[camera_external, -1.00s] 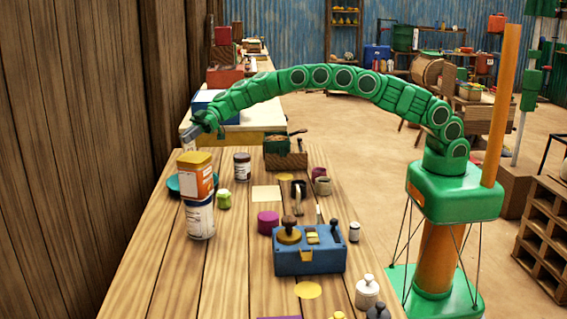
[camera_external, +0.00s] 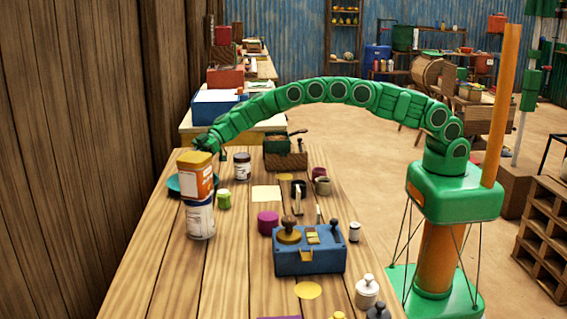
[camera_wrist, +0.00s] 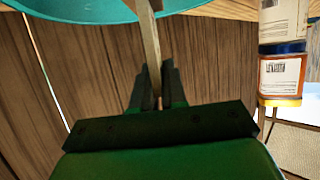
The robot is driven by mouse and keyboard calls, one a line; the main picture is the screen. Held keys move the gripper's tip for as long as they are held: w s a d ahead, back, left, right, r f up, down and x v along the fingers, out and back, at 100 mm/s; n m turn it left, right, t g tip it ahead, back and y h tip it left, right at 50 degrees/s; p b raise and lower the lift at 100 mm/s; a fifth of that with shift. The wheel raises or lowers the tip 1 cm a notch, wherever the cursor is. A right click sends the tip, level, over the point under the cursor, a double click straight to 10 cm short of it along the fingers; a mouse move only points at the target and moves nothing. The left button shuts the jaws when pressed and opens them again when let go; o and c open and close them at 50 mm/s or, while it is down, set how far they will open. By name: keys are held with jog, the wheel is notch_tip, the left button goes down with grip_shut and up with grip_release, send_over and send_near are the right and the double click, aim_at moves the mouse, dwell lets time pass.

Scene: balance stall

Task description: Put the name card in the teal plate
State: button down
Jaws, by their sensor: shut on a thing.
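The teal plate (camera_external: 174,185) lies near the table's left edge, partly hidden behind a stack of jars. It also shows at the top of the wrist view (camera_wrist: 85,10). My gripper (camera_wrist: 156,88) is shut on a thin, brownish piece seen nearly edge-on, which I take to be the name card (camera_wrist: 150,45). The card's far end overlaps the plate in the wrist view; whether it touches the plate I cannot tell. In the external view my gripper is behind the orange-labelled jar, and the card is hidden.
The orange-labelled jar (camera_external: 196,180) stands on a white jar (camera_external: 200,218), close to the plate and my gripper. A green jar (camera_external: 224,200) and a dark-lidded jar (camera_external: 242,167) stand to the right. A blue box (camera_external: 309,258) is farther right.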

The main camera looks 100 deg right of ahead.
jog(key=shift+f, duration=0.95)
jog(key=c, duration=1.1)
grip_release()
jog(key=shift+r, duration=3.5)
